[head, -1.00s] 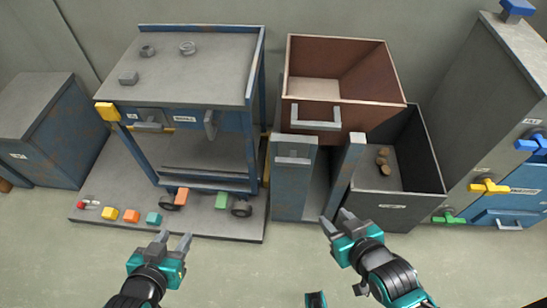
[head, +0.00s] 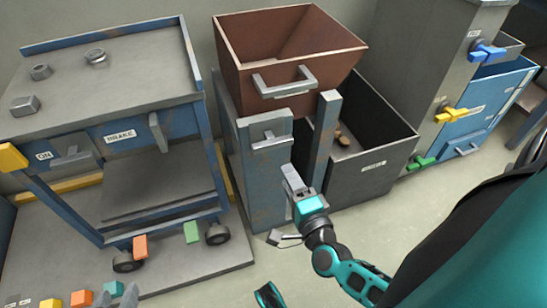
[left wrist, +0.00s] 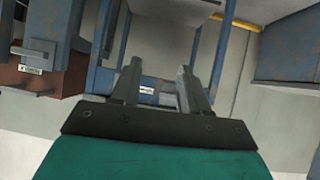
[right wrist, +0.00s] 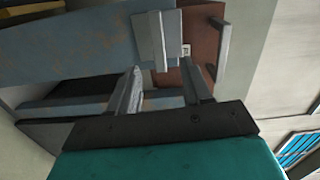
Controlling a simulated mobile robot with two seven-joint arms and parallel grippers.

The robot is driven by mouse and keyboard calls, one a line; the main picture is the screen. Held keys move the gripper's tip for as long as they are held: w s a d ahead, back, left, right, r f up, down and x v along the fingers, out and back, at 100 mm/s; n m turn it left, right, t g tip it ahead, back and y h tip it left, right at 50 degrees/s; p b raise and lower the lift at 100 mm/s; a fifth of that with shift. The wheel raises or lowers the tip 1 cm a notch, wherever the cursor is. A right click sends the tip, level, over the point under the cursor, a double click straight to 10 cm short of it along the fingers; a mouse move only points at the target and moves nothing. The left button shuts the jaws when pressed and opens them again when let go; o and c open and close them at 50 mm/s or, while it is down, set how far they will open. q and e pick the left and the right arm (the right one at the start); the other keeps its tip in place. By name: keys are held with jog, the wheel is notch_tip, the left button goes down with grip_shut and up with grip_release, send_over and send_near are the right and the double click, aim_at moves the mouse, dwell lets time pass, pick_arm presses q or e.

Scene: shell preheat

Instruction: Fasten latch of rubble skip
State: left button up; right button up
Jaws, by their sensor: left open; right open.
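The brown rubble skip (head: 240,85) stands tilted between two blue-grey posts, with a grey bar handle (head: 284,82) on its front. A grey latch (head: 271,141) sits on the front of the wider left post (head: 265,185); it also shows in the right wrist view (right wrist: 157,40). My right gripper (head: 294,182) is open and empty, in front of the posts and below and right of the latch. In the right wrist view the latch lies just beyond its fingertips.
A dark grey bin (head: 380,165) with brown lumps stands right of the skip. A grey cabinet (head: 440,60) with blue, yellow and green handles is further right.

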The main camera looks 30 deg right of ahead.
aim_at(274, 147)
jog(key=shift+m+h, duration=0.3)
jog(key=shift+m, duration=0.3)
jog(key=x, duration=0.4)
jog(key=b+x, duration=0.1)
jog(key=x, duration=0.3)
jog(key=b+x, duration=0.1)
jog(key=x, duration=0.4)
jog(key=shift+d+f, duration=0.25)
jog(key=shift+f, duration=0.1)
grip_shut()
